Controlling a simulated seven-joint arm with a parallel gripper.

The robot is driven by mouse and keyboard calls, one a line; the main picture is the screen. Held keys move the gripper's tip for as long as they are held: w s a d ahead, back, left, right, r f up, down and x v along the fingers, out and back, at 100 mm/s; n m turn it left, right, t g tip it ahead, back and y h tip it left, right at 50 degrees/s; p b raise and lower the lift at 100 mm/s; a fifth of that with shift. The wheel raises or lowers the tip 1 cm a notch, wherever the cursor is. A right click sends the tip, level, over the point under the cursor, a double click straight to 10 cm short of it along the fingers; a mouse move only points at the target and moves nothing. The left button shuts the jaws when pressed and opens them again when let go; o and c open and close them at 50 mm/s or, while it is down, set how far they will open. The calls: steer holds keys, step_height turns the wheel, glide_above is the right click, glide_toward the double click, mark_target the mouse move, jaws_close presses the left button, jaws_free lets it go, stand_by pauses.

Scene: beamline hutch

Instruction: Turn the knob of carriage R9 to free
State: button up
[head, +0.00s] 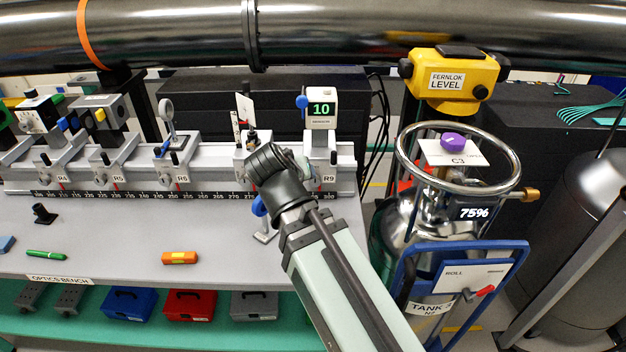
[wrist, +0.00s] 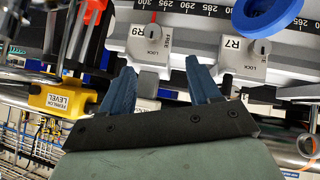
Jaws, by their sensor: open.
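Carriage R9 (head: 322,148) sits near the right end of the rail, with a white box reading 10 above it. I cannot tell which word the knob points to. My gripper (wrist: 160,66) is open and empty. Its two blue fingers are spread, with the R9 plate showing between and beyond the tips, apart from the knob.
Carriage R7 (wrist: 243,62), with its own knob (wrist: 262,47), stands close beside R9. Carriages R6 (head: 176,168), R5 (head: 113,168) and R4 (head: 56,168) are further left. The tank (head: 400,222) with its blue frame stands right of the bench. The large pipe (head: 350,35) runs overhead.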

steer(key=d+x, duration=0.1)
steer(key=x, duration=1.3)
steer(key=shift+d+r, duration=0.1)
steer(key=shift+r, duration=0.05)
steer(key=c, duration=1)
